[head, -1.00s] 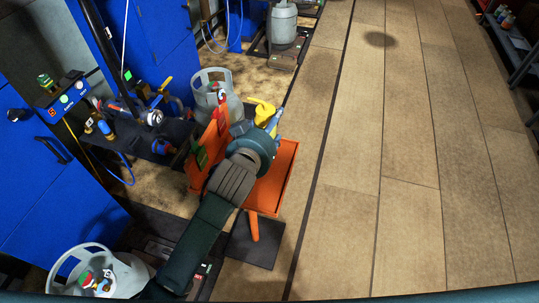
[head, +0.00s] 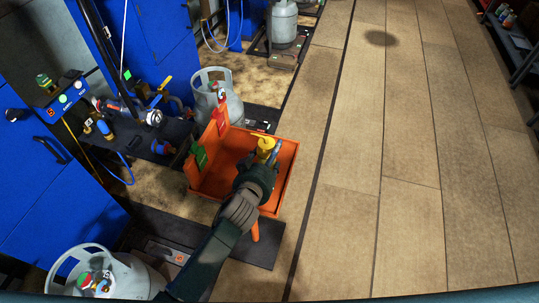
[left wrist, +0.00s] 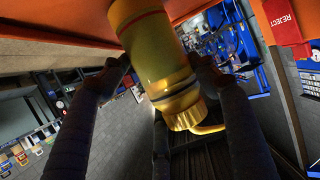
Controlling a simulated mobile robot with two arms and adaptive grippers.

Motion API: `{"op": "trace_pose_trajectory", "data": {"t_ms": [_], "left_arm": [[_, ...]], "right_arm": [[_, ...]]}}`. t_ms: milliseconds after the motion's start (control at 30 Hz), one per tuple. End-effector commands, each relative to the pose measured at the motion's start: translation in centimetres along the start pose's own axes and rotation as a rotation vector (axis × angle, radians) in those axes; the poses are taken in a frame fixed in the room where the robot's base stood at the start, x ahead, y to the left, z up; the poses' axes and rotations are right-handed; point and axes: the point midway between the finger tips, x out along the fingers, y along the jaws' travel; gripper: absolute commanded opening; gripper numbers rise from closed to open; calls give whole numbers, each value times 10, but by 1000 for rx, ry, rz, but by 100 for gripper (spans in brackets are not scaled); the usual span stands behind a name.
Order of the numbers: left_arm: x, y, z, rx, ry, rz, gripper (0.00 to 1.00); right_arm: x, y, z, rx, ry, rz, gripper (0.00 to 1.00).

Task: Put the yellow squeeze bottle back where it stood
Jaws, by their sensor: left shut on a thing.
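The yellow squeeze bottle (head: 265,143) is in my left gripper (head: 268,160), over the right part of the orange tray (head: 218,183) on its stand. In the left wrist view the bottle (left wrist: 158,50) sits between my two fingers (left wrist: 160,70), its ribbed cap and bent nozzle pointing down in the picture. Its other end is at the orange surface at the top; I cannot tell whether it touches. The red REJECT sign (left wrist: 288,18) shows at the right there. My right gripper is out of view.
A grey gas cylinder (head: 234,105) stands behind the tray, another (head: 125,275) at the lower left. A blue-edged bench with valves and hoses (head: 150,117) is to the left. The tiled floor (head: 400,200) at the right is clear.

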Motion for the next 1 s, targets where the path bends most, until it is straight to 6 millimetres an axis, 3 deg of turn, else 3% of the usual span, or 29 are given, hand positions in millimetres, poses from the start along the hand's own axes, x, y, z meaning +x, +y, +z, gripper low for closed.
{"op": "trace_pose_trajectory", "data": {"t_ms": [33, 67, 133, 433, 567, 1000], "left_arm": [[0, 0, -1, 0, 2, 1, 24], [0, 0, 0, 0, -1, 0, 66], [0, 0, 0, 0, -1, 0, 79], [-1, 0, 0, 1, -1, 0, 79], [-10, 0, 1, 0, -2, -1, 79], [-97, 0, 1, -1, -2, -1, 79]], "right_arm": [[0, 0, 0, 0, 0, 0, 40], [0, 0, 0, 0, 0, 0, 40], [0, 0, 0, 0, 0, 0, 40], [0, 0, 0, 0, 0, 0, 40], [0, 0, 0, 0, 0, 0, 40], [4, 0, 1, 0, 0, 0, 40]]}}
